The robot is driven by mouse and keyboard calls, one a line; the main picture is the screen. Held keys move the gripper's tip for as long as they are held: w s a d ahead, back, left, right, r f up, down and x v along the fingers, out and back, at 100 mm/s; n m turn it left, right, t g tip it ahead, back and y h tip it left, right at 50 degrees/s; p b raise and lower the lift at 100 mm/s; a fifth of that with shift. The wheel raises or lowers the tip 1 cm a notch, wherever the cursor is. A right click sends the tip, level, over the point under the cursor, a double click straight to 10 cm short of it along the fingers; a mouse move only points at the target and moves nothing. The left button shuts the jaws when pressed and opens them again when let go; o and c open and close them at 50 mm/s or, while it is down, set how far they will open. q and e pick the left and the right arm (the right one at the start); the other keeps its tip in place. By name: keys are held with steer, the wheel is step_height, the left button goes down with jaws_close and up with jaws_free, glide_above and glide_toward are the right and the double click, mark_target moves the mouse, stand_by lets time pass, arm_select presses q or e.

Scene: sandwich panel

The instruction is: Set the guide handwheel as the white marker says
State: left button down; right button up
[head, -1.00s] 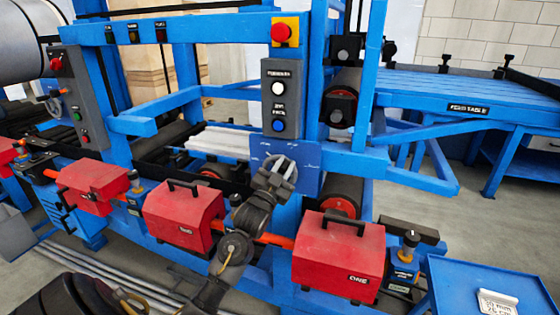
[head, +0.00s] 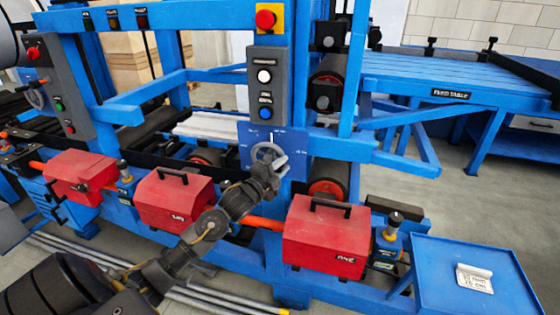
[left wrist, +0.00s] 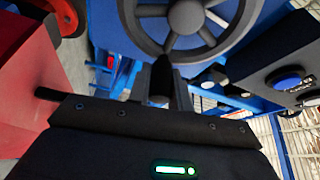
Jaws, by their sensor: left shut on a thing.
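The guide handwheel (head: 257,153), a dark spoked wheel, sits on a blue plate (head: 246,134) below the grey button box. White marks stand on the plate around it, with one white line (head: 271,137) above the wheel. Small lettering there is too small to read. My left gripper (head: 274,167) is at the wheel's lower right and shut on it; the exact grip is partly hidden. In the left wrist view the wheel (left wrist: 187,18) fills the top, with my left fingers (left wrist: 163,85) just below it. My right gripper is not in view.
Red boxes (head: 325,240) line the machine's front below the wheel. The grey button box (head: 265,92) is above, with a red stop button (head: 265,19). A blue tray (head: 440,255) with a written card (head: 475,278) is at lower right. The feed table (head: 450,75) is behind.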

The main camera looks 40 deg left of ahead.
arm_select(q)
steer(key=s+a+f+m+g+y+b, duration=0.1)
steer(key=a+f+m+g+y+b, duration=0.2)
steer(key=m, duration=0.9)
steer(key=shift+s+a+f+g+b, duration=0.25)
steer(key=shift+f+g+b, duration=0.4)
steer(key=shift+f+g, duration=0.65)
steer(key=shift+a+f+m, duration=0.1)
steer(key=shift+f+m, duration=0.1)
steer(key=shift+m, duration=0.1)
steer(key=c, duration=1.3)
jaws_free()
